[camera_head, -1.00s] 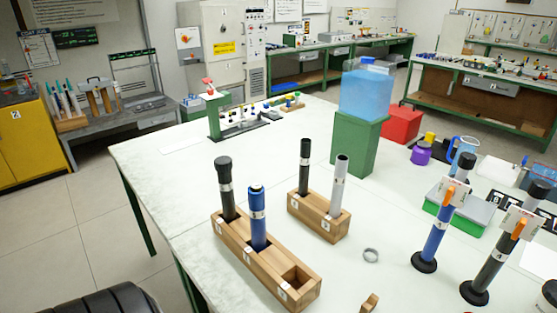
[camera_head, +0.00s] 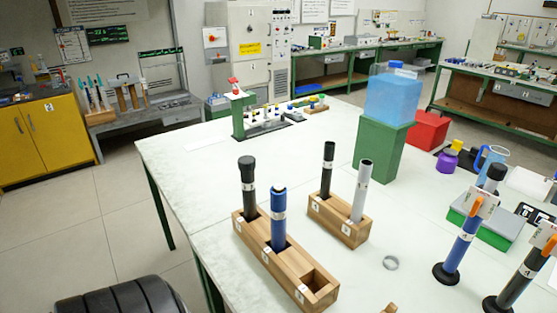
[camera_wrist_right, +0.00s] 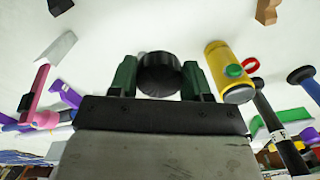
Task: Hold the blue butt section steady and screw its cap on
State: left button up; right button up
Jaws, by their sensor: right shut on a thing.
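A blue butt section (camera_head: 279,222) stands upright in the middle slot of a long wooden block (camera_head: 305,268) in the head view. It has a pale band near the top, and no black cap shows on it. A black ribbed cap (camera_wrist_right: 159,78) is between the two green fingers of my right gripper (camera_wrist_right: 159,70) in the right wrist view. The gripper is shut on it, with pale tabletop beyond. My right gripper does not show in the head view, so its distance from the blue section cannot be told. My left gripper is in neither view.
A black-capped dark rod (camera_head: 248,188) fills the block's far slot; its near slot is empty. A smaller block (camera_head: 326,211) holds dark and grey rods. A grey ring (camera_head: 391,262) lies nearby. Another blue rod (camera_head: 461,245) stands on a round foot. The table's left side is clear.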

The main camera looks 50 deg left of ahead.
aim_at(277, 201)
jog(key=j+u, duration=0.15)
jog(key=u, duration=0.3)
jog(key=j+u, duration=0.1)
jog(key=u, duration=0.4)
jog(key=i+j+u, duration=0.1)
jog(key=u, duration=0.35)
